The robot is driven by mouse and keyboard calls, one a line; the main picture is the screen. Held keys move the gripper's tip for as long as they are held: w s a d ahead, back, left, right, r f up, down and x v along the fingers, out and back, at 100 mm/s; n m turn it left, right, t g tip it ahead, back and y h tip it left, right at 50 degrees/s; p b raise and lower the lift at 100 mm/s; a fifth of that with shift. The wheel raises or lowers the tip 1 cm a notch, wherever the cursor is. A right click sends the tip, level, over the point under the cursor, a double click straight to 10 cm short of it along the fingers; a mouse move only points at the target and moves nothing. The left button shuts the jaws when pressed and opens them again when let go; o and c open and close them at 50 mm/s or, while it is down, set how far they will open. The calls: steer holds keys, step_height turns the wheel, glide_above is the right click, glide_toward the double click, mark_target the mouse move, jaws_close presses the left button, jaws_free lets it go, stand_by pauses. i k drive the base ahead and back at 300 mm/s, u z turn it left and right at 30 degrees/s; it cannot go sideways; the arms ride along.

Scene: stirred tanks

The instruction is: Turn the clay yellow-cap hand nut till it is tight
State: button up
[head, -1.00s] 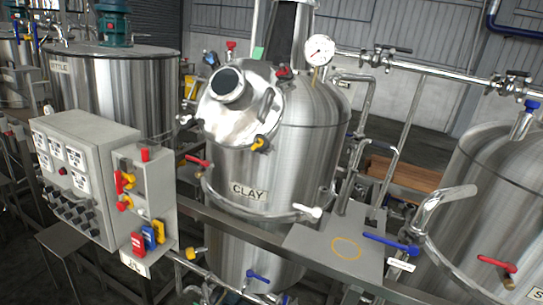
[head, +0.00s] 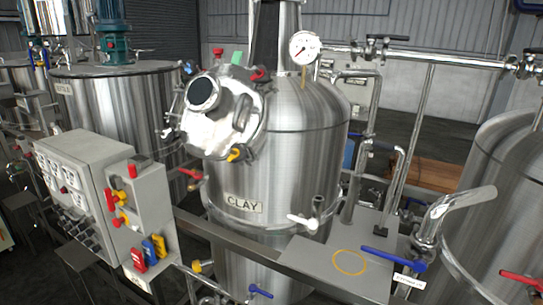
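The steel tank (head: 285,165) labelled CLAY stands in the middle of the head view. Its round manway lid (head: 218,135) is at the upper left of the tank and looks closed. A yellow-cap hand nut (head: 236,155) sits at the lid's lower right edge. How tight it is cannot be seen. A red-cap nut (head: 259,74) and a green-cap piece (head: 237,58) are at the lid's upper rim. My gripper is not in view.
A grey control box (head: 85,180) with switches stands at the left front. A grey plate (head: 335,262) with a yellow ring, a blue-handled valve (head: 392,260) and a curved steel pipe (head: 455,210) are at the lower right. A pressure gauge (head: 304,47) tops the tank.

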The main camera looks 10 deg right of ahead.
mark_target(242, 155)
steer(key=z, duration=0.1)
steer(key=i, duration=1)
steer(key=u, duration=0.1)
